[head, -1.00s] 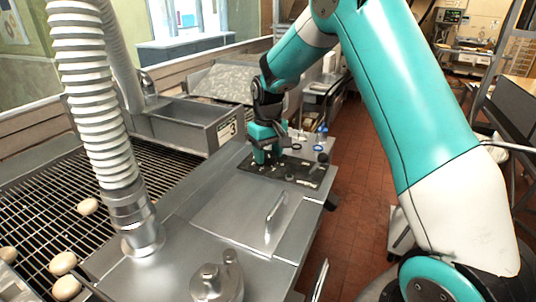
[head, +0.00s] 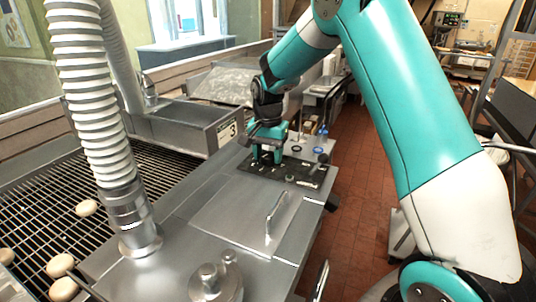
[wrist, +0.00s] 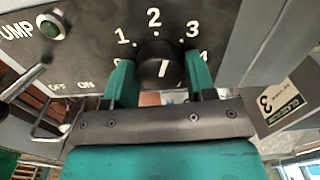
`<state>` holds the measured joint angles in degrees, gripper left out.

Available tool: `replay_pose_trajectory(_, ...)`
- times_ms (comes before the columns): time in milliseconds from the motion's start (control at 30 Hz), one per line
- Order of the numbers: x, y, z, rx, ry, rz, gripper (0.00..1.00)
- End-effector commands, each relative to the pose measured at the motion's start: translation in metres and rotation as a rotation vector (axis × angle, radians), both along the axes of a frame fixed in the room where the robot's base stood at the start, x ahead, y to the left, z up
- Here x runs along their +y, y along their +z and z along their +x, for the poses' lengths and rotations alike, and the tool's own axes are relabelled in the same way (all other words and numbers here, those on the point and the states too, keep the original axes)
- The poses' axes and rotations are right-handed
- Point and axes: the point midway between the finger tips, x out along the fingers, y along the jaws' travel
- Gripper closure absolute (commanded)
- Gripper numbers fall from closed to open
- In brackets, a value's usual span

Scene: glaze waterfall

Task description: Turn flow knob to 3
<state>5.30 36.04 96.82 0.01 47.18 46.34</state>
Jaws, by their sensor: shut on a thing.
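The flow knob (wrist: 159,66) is round and black with a white pointer line, on a black panel with a dial marked 1, 2 and 3; outer marks are partly hidden by my fingers. The pointer line leans slightly right of straight up, its tip appearing between 2 and 3, nearer 2. My gripper (wrist: 160,82) has one teal finger on each side of the knob and is shut on it. In the head view my gripper (head: 267,158) reaches down to the control panel (head: 309,172), and hides the knob.
A steel trough (head: 185,123) with a 3 label stands behind. A ribbed hose (head: 85,95) rises at left beside a wire conveyor (head: 50,215) with dough rounds. A lid handle (head: 276,213) stands in front.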

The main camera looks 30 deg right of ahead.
Motion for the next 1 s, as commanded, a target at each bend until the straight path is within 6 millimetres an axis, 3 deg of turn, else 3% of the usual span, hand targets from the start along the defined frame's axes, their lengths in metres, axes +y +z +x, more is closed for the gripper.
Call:
replay_pose_trajectory(500,0.0001,0.0012,0.0008,-0.004,-0.379,0.0,0.73)
replay_pose_trajectory(1000,0.0001,0.0015,0.0009,-0.004,-0.478,0.0,0.73)
